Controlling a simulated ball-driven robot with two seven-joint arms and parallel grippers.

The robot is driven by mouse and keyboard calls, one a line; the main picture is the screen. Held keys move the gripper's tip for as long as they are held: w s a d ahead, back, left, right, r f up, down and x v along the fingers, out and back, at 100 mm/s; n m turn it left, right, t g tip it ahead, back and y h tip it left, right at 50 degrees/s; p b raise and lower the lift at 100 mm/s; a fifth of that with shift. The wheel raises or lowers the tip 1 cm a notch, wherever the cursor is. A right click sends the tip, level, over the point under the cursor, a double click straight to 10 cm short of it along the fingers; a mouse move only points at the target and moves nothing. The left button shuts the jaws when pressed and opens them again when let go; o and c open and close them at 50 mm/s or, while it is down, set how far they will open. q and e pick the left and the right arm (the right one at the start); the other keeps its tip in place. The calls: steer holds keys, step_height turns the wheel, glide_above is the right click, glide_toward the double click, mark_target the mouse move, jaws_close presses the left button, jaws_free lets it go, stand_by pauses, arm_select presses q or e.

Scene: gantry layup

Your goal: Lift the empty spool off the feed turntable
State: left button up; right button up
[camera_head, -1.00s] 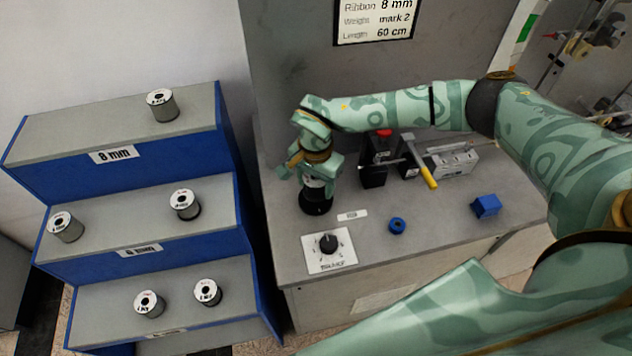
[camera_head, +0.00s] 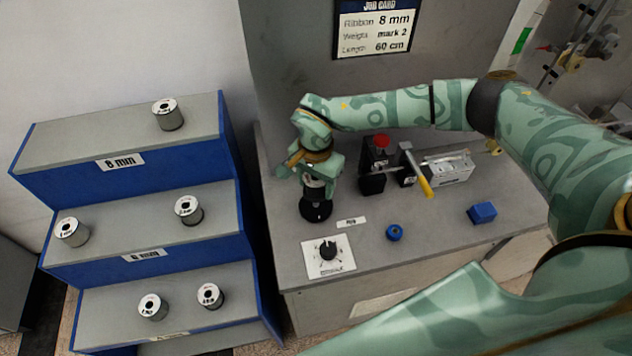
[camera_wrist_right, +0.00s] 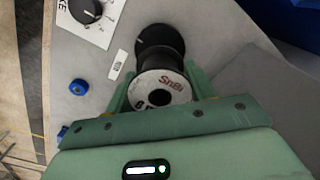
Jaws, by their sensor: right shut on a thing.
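My right gripper (camera_head: 314,178) points down over the black feed turntable (camera_head: 316,212) near the left end of the bench. It is shut on the empty spool, mostly hidden by the fingers in the head view. In the right wrist view the empty spool (camera_wrist_right: 178,82) has a white end face with red lettering and a dark hub hole, and a finger stands on each side of it. The black turntable (camera_wrist_right: 158,38) shows just beyond it. I cannot tell whether the spool still touches the turntable. My left gripper is out of view.
The bench (camera_head: 430,235) holds a dial plate (camera_head: 341,262), a blue ring (camera_head: 394,232), a blue block (camera_head: 482,213) and a yellow-handled lever device (camera_head: 424,186). A blue stepped rack (camera_head: 100,270) with several spools stands left. A job card (camera_head: 374,28) hangs behind.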

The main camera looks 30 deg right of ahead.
steer(key=shift+r+p, duration=1.1)
steer(key=shift+r, duration=0.35)
steer(key=shift+r, duration=0.1)
steer(key=shift+r+p, duration=1.65)
steer(key=shift+r, duration=0.1)
